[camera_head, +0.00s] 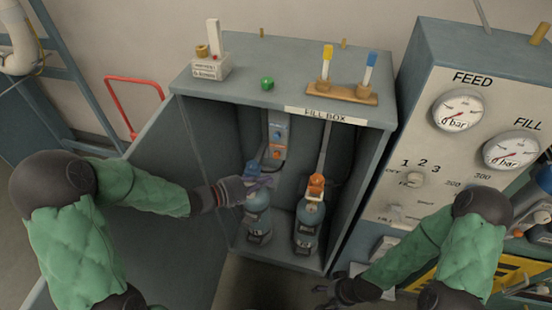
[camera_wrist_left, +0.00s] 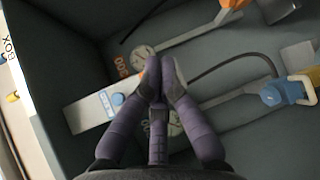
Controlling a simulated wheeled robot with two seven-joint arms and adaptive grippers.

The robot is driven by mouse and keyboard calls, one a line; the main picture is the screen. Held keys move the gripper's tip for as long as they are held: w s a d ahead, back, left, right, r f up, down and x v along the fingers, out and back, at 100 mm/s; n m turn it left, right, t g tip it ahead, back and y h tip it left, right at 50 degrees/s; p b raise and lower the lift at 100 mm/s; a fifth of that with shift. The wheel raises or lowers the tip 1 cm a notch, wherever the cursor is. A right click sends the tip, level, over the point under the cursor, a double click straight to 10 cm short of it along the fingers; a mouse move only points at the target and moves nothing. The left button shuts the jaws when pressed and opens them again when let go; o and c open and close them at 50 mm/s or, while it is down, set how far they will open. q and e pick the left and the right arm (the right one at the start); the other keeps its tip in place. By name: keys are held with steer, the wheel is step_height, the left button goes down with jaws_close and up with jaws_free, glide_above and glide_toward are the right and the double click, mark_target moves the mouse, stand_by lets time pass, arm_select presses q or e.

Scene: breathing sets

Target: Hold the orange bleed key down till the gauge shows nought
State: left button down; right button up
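An orange part (camera_head: 277,152) shows below a blue one on the grey block (camera_head: 278,126) at the back of the fill box; I cannot tell whether it is the bleed key. My left gripper (camera_head: 262,181) is inside the box, at the top of the left cylinder (camera_head: 257,215). In the left wrist view its fingers (camera_wrist_left: 160,75) are together, in front of a round gauge (camera_wrist_left: 143,57). Whether they touch anything is unclear. The FEED gauge (camera_head: 459,110) and FILL gauge (camera_head: 511,149) are on the panel; their needles are too small to read. My right gripper (camera_head: 335,288) is spread and empty, low before the panel.
The right cylinder (camera_head: 308,228) has an orange top fitting (camera_head: 316,185). The box walls (camera_head: 357,180) stand close around both cylinders. A wooden rack (camera_head: 345,92) with yellow and blue tags, a green nut (camera_head: 267,83) and a white block (camera_head: 211,67) rest on top.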

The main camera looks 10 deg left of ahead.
mark_target(277, 156)
arm_select(q)
steer(key=w, duration=0.6)
steer(key=shift+w+d, duration=0.15)
steer(key=shift+w, duration=0.05)
stand_by(1.4)
steer(key=shift+w+p, duration=0.4)
steer(key=shift+p, duration=0.45)
steer(key=shift+w+r+p, duration=0.1)
steer(key=shift+w+p, duration=0.35)
steer(key=shift+w, duration=0.15)
stand_by(4.3)
